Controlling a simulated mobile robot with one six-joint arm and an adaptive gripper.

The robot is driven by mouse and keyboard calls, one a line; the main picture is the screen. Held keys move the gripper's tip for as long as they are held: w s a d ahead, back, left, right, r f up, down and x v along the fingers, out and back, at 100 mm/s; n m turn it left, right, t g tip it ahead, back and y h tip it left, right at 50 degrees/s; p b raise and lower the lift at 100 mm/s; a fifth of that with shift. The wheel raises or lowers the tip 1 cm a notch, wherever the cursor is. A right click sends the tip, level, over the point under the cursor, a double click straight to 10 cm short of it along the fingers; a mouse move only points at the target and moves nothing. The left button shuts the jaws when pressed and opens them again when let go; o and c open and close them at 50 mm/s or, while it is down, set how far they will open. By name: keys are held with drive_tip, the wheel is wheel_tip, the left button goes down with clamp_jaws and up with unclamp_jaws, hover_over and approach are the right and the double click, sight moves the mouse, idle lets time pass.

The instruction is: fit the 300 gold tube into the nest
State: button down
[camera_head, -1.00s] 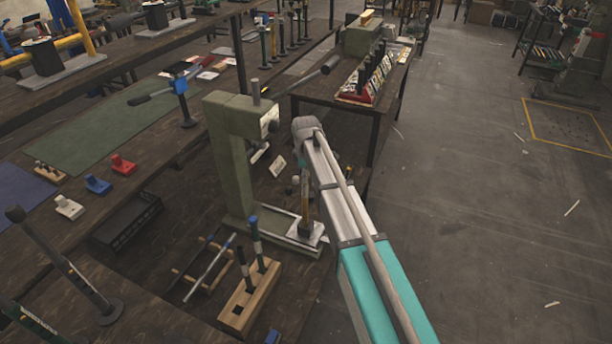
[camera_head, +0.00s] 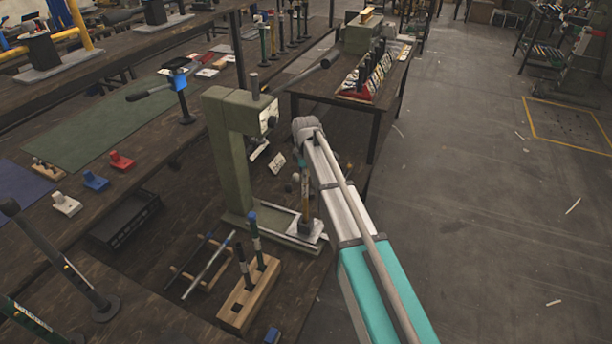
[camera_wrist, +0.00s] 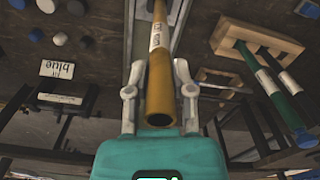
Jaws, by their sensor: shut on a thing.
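The gold tube (camera_wrist: 160,76) is between the two jaws of my gripper (camera_wrist: 158,90) in the wrist view. Its open hollow end faces the camera, and a white label sits further along it. In the head view the tube (camera_head: 306,204) stands roughly upright beside my arm, over the base plate (camera_head: 284,233) of the green press (camera_head: 232,150). Its lower end is at or just above a small grey block, apparently the nest (camera_head: 306,228). I cannot tell whether it is seated. My gripper is mostly hidden behind my arm in the head view.
A wooden block (camera_head: 246,296) holding dark and green-banded tubes stands in front of the press. A rack (camera_head: 203,262) with a tube lies to its left. A small white sign (camera_wrist: 57,69) shows in the wrist view. Open floor lies to the right.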

drive_tip(key=shift+f+b, duration=1.15)
drive_tip(key=shift+f, duration=0.05)
drive_tip(key=shift+c, duration=2)
unclamp_jaws()
drive_tip(key=shift+r, duration=0.2)
wheel_tip(320, 180, up, 12)
drive_tip(key=p, duration=1.2)
drive_tip(key=shift+f, duration=0.2)
drive_tip(key=s+d+m, duration=1.7)
drive_tip(key=s+d, duration=0.6)
drive_tip(key=s, duration=0.2)
drive_tip(key=shift+s+d, duration=0.3)
